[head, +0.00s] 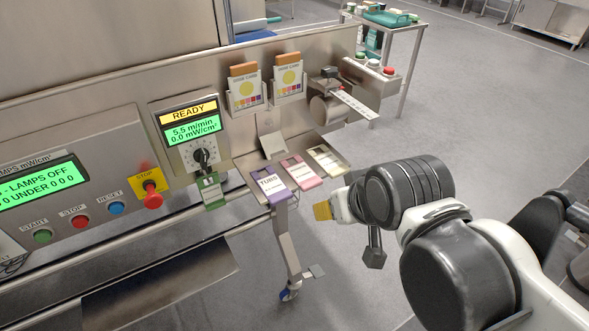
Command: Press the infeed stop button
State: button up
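A small steel box at the upper right of the machine carries a row of buttons: green (361,56), pale (374,64) and red (388,71). No label on them is readable. On the left panel, a red button (79,221) is labelled STOP. A larger red mushroom button (153,198) sits on a yellow plate also marked STOP. Which one is the infeed stop is not shown by any readable label. My gripper (345,212) is in front of the machine, right of the card tray, apart from all buttons. It is seen from the side, and its opening cannot be made out.
Green START (43,236) and blue RESET (116,208) buttons flank the panel's STOP. A READY display (191,123) with a knob stands right of it. Sloping cards (270,184) and a steel cylinder (326,109) project from the machine. A side table (406,29) stands behind.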

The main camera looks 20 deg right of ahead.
aim_at(79, 222)
jog(key=u, duration=1.5)
